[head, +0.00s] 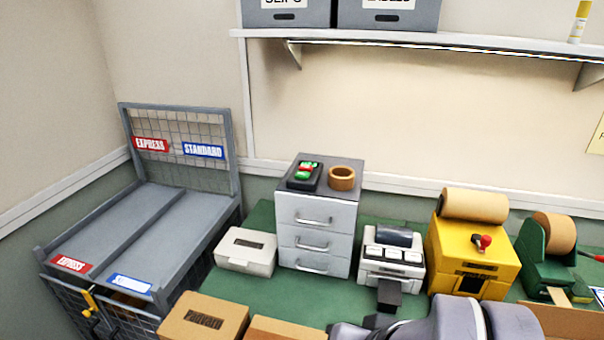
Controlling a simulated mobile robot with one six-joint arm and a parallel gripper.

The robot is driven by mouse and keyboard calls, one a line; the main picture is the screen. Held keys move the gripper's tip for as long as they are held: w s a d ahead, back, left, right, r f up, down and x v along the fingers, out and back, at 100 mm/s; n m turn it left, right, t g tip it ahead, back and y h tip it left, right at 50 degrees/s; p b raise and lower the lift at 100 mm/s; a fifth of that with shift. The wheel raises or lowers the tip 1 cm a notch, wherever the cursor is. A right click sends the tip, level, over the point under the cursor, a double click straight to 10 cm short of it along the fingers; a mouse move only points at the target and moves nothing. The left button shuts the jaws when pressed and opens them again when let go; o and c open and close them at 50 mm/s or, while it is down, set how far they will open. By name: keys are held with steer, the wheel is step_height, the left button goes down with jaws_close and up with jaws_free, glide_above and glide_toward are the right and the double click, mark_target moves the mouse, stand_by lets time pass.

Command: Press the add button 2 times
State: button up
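A small black device (304,175) with green and red buttons lies on top of a grey drawer unit (316,228). A white and grey machine (391,259) with several white keys and a dark screen stands on the green bench to its right. No lettering on either is readable, so I cannot tell which button is the add button. My grey arm (455,318) shows at the bottom edge, below both devices and apart from the black one. Its end is cut off or too unclear to show the fingers.
A tan ring (342,178) sits beside the black device. A white box (246,250) and brown cartons (203,318) are on the bench. A yellow machine (472,255) and a green tape dispenser (545,258) stand right. A grey sorting cart (150,232) is left; a shelf (420,41) hangs above.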

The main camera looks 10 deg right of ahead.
jaws_close()
stand_by(1.4)
